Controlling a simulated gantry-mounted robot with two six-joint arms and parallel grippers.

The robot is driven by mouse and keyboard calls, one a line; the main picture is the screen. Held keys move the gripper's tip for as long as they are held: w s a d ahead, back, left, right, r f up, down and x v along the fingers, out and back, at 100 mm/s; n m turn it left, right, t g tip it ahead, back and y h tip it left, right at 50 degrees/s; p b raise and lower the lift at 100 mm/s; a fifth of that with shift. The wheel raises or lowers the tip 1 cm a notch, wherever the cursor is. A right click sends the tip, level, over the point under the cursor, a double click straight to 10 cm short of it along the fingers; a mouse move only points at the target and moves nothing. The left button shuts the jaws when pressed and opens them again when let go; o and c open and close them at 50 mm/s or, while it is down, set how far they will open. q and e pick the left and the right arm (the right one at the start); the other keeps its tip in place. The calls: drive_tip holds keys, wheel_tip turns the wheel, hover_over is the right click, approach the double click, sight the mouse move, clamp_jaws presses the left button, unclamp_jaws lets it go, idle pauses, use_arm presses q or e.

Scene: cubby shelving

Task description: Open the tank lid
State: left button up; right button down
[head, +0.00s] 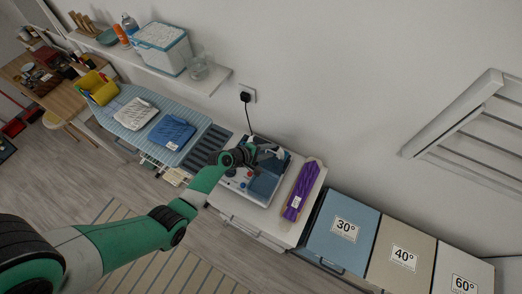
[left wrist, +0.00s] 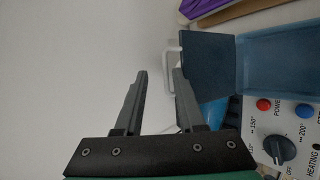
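The steam station (head: 236,180) stands on a white cabinet in the head view, with its blue tank (head: 264,186) on the right side. In the left wrist view the translucent blue tank (left wrist: 280,62) is at upper right. A darker flat blue panel (left wrist: 208,64), likely the lid, adjoins its left edge; I cannot tell its exact angle. My left gripper (head: 251,152) is over the station's back part. In the left wrist view its two fingers (left wrist: 158,85) are apart with nothing clearly held, and the right finger is near the panel. My right gripper is out of view.
The control panel with a black dial (left wrist: 279,149) is at lower right in the wrist view. A purple bundle (head: 299,190) lies right of the station. A striped ironing board (head: 135,120) with folded cloths is to the left. The wall (head: 330,100) is close behind.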

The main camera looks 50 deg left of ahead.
use_arm(q)
drive_tip(key=p+v, duration=0.2)
drive_tip(key=v, duration=0.8)
drive_tip(key=shift+s+r, duration=0.2)
drive_tip(key=shift+r, duration=0.05)
drive_tip(key=w+d+r+m+t+h+p, duration=0.1)
drive_tip(key=w+d+r+m+t, duration=0.2)
drive_tip(key=w+r, duration=0.5)
drive_tip(key=w+d+r+m+t+h, duration=0.15)
drive_tip(key=w+d+r, duration=0.35)
drive_tip(key=r, duration=0.6)
drive_tip(key=w+d+r+m+t+h, duration=0.1)
drive_tip(key=d+r+m+t, duration=0.15)
drive_tip(key=r, duration=0.85)
drive_tip(key=w+d+r+m+t+h, duration=0.1)
drive_tip(key=d+r+m, duration=0.3)
drive_tip(key=r, duration=0.6)
drive_tip(key=s+d+r+m+t, duration=0.2)
drive_tip(key=s+d+r+m, duration=0.15)
drive_tip(key=r, duration=0.65)
drive_tip(key=s+d+r+m+t, duration=0.2)
drive_tip(key=s+r+m, duration=0.15)
drive_tip(key=r, duration=0.65)
drive_tip(key=s+a+r+m+t+y, duration=0.3)
drive_tip(key=s+r+t, duration=0.1)
drive_tip(key=s+r, duration=0.3)
drive_tip(key=shift+s+a+r+m+p, duration=0.3)
drive_tip(key=shift+s+r+p, duration=0.1)
drive_tip(key=shift+s, duration=0.2)
